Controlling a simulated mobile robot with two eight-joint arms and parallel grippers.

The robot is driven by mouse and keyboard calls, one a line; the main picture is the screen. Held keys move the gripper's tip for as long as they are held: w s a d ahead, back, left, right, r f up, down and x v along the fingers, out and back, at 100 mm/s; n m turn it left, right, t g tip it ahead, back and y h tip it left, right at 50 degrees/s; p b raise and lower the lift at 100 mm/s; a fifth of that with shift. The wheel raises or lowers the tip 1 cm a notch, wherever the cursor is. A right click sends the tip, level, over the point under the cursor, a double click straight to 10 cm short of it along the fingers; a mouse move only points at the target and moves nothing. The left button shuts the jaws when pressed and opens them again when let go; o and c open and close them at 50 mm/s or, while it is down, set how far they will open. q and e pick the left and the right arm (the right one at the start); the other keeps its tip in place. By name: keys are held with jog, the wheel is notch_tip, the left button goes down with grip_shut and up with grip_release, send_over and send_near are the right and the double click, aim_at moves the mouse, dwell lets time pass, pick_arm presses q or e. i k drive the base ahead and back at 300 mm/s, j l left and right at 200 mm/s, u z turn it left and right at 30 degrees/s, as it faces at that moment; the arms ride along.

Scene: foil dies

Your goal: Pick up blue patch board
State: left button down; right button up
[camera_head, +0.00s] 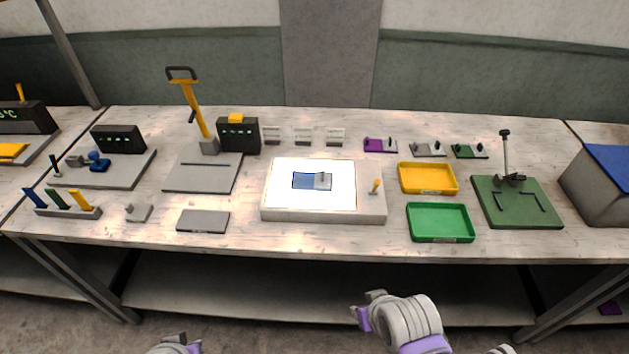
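The blue patch board (301,181) is a small flat blue piece with a grey block at its right end. It lies on the bright white panel of a light box (273,212) in the middle of the bench. My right gripper (362,316) shows at the bottom, right of centre, in front of the bench and well apart from the board. My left gripper (182,346) is partly cut off by the bottom edge, also in front of the bench. The finger openings of both are not clear, and neither shows anything held.
A yellow tray (428,191) and a green tray (441,238) stand right of the light box. Purple (373,145), grey (423,149) and green (463,151) boards lie behind them. A yellow-handled lever press (187,110) stands at left. The front bench strip below the light box is clear.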

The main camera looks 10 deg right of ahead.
aim_at(300, 180)
jog(key=z, duration=1.85)
jog(key=j+z, duration=0.35)
jog(key=j, duration=0.9)
